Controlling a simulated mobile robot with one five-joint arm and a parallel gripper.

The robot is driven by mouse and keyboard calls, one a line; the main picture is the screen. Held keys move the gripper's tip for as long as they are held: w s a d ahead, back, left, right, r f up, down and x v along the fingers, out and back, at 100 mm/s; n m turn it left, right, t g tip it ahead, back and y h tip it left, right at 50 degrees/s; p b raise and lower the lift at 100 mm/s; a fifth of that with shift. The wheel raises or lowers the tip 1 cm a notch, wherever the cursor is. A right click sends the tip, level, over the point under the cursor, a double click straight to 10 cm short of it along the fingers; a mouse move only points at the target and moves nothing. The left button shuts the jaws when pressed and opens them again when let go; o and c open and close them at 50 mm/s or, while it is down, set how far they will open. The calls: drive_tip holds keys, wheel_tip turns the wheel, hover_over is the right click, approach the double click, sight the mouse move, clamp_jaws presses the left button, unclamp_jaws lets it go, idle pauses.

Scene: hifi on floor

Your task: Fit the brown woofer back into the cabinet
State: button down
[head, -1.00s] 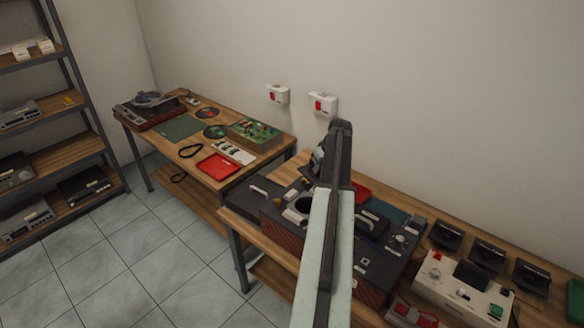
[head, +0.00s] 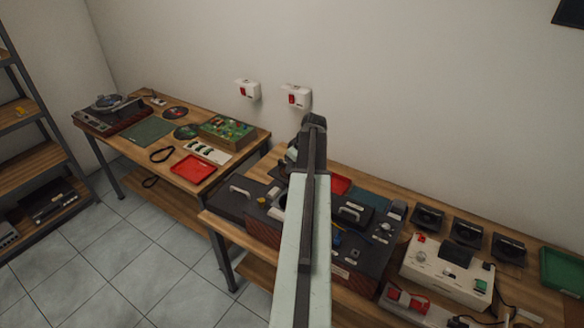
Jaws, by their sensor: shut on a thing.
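A dark speaker cabinet (head: 262,230) with a wood-look side lies on the near bench, partly behind my arm. A pale-rimmed round opening (head: 279,202) in its top is largely covered by the arm. Another dark cabinet section (head: 357,252) shows to the right of the arm. I cannot tell whether the two are one body. I cannot make out the brown woofer. My arm rises through the middle of the view and bends over the bench. My gripper is hidden behind it, so its fingers and anything between them do not show.
A white box (head: 445,270), several black units and a green tray (head: 563,270) lie to the right. Another bench with a red tray (head: 194,169) stands at left.

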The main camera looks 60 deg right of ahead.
sight(288, 179)
drive_tip(key=shift+n+y, duration=0.3)
drive_tip(key=shift+n, duration=0.3)
drive_tip(key=s+a, duration=0.1)
drive_tip(key=s+a+r, duration=0.1)
drive_tip(key=a, duration=0.1)
drive_tip(key=shift+s+a, duration=0.15)
drive_tip(key=shift+a, duration=0.05)
drive_tip(key=shift+f+b, duration=1.3)
drive_tip(key=shift+f, duration=0.2)
drive_tip(key=shift+s+f, duration=0.1)
drive_tip(key=shift+f, duration=0.1)
wheel_tip(288, 179, down, 9)
drive_tip(key=b, duration=0.9)
idle(0.8)
drive_tip(key=shift+f+b, duration=0.1)
drive_tip(key=shift+b, duration=0.2)
